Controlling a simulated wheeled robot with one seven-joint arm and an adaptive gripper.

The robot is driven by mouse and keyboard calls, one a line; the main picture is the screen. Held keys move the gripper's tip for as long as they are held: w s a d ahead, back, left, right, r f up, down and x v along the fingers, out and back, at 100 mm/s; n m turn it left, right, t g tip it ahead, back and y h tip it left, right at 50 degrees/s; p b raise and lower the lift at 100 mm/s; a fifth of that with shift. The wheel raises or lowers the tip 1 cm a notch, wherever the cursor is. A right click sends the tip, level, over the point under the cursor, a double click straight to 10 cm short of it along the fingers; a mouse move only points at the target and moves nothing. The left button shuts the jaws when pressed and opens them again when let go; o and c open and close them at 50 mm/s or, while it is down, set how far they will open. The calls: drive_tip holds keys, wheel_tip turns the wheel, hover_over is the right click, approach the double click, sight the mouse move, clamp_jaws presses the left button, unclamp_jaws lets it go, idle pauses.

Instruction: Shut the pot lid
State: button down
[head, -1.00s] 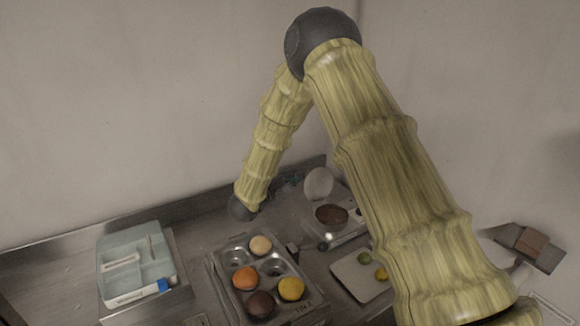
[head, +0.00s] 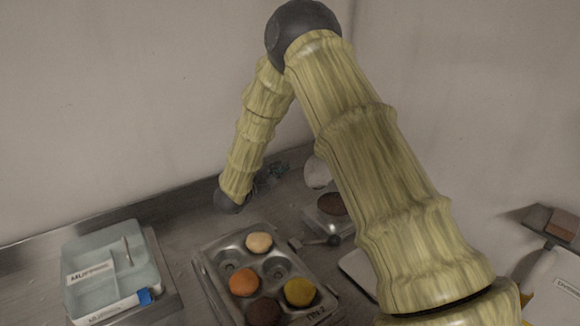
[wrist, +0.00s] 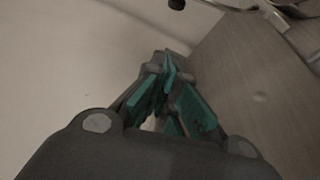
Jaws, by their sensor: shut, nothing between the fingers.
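The pot (head: 333,204) stands in the middle of the counter in the head view, dark inside, and is partly covered by my arm. Its pale round lid (head: 317,173) stands raised at the back of the pot, so the pot is open. My gripper (head: 275,170) is left of the lid and apart from it, near the back of the counter. In the wrist view, the green-padded fingers of my gripper (wrist: 168,68) are together and empty. Part of a round metallic thing shows at the top right there; I cannot tell what it is.
A muffin tin (head: 287,268) with several coloured muffins is in front of the pot. A pale blue divided box (head: 100,262) stands at left. A white board (head: 357,268) is partly behind my arm. Walls close off the back and right.

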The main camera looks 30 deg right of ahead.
sight(317, 170)
drive_tip(key=d+p, duration=0.5)
drive_tip(key=d, duration=0.3)
drive_tip(key=shift+d+p, duration=0.3)
drive_tip(key=shift+d, duration=0.1)
drive_tip(key=shift+r, duration=0.1)
idle(0.5)
